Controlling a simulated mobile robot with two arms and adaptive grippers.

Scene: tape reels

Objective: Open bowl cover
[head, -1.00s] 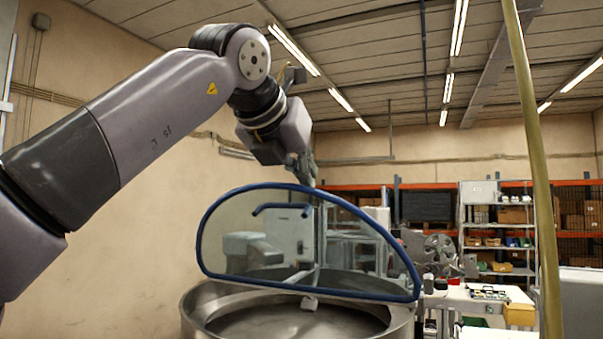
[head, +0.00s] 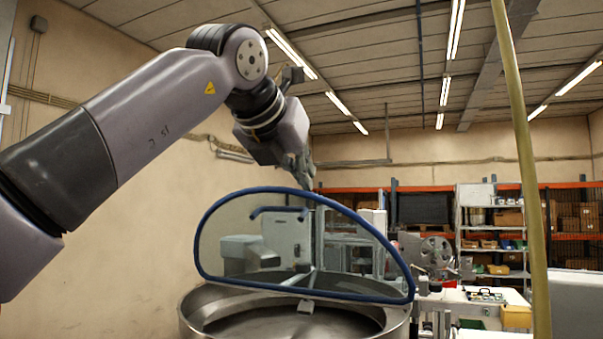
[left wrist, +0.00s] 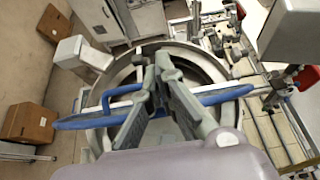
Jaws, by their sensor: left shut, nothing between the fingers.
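The bowl cover (head: 345,245) is a clear half-round pane with a blue rim and a blue handle (head: 280,209). In the head view it stands raised, near upright, over the round metal bowl (head: 205,308), whose front part is uncovered. My left gripper (head: 308,182) is at the top edge of the cover, its fingers shut and empty. In the left wrist view the gripper (left wrist: 155,70) is over the bowl (left wrist: 216,68), and the cover's blue edge (left wrist: 85,121) passes across behind the fingers. Whether the fingers touch the cover I cannot tell. My right gripper is not in view.
A yellowish vertical pole (head: 523,150) stands at the right. Behind it are a worktable (head: 455,298) with reels and small parts, and shelves (head: 490,220). A brown box (left wrist: 28,122) lies on the floor in the left wrist view. The wall side at left is clear.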

